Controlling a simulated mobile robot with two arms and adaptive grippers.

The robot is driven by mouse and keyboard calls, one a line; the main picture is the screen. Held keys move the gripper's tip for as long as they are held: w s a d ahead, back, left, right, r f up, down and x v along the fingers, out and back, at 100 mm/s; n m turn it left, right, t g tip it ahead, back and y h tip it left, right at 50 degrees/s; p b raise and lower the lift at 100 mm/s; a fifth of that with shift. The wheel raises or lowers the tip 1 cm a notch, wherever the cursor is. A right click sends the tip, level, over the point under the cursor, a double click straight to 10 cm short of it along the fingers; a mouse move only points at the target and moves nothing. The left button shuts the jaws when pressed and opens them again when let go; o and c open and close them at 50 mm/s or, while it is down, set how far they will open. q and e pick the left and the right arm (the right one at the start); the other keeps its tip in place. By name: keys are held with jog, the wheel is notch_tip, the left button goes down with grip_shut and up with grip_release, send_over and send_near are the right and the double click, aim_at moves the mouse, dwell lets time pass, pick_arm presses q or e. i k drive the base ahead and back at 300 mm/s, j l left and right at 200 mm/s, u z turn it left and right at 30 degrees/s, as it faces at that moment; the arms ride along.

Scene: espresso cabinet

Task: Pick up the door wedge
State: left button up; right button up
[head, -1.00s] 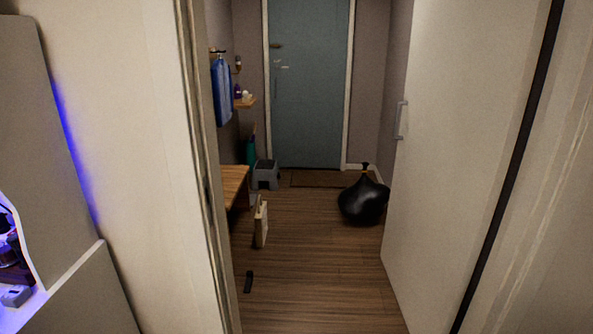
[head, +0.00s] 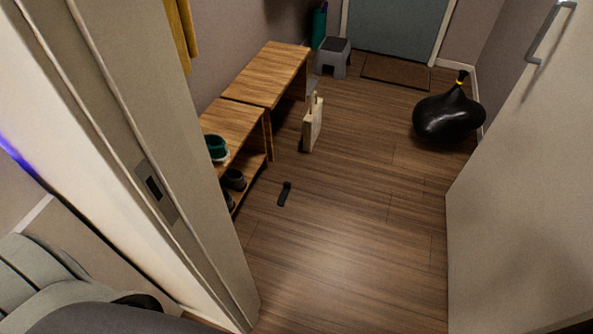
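A small dark object (head: 284,194), which looks like the door wedge, lies on the wooden floor just past the doorway. It is near the front end of the shoe bench, apart from it. Neither of my grippers can be made out in the head view. A grey part of my own body shows at the bottom left, with no fingertips visible.
The door frame (head: 165,170) stands close on the left and the open white door (head: 520,190) on the right. Beyond are a wooden shoe bench (head: 270,72), a tote bag (head: 312,125), a grey step stool (head: 334,57) and a black bag (head: 448,115). The middle floor is clear.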

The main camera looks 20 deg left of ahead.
aim_at(285, 190)
jog(key=i+u, duration=0.15)
jog(key=i, duration=0.45)
jog(key=i+l+u, duration=0.15)
jog(key=i, duration=0.4)
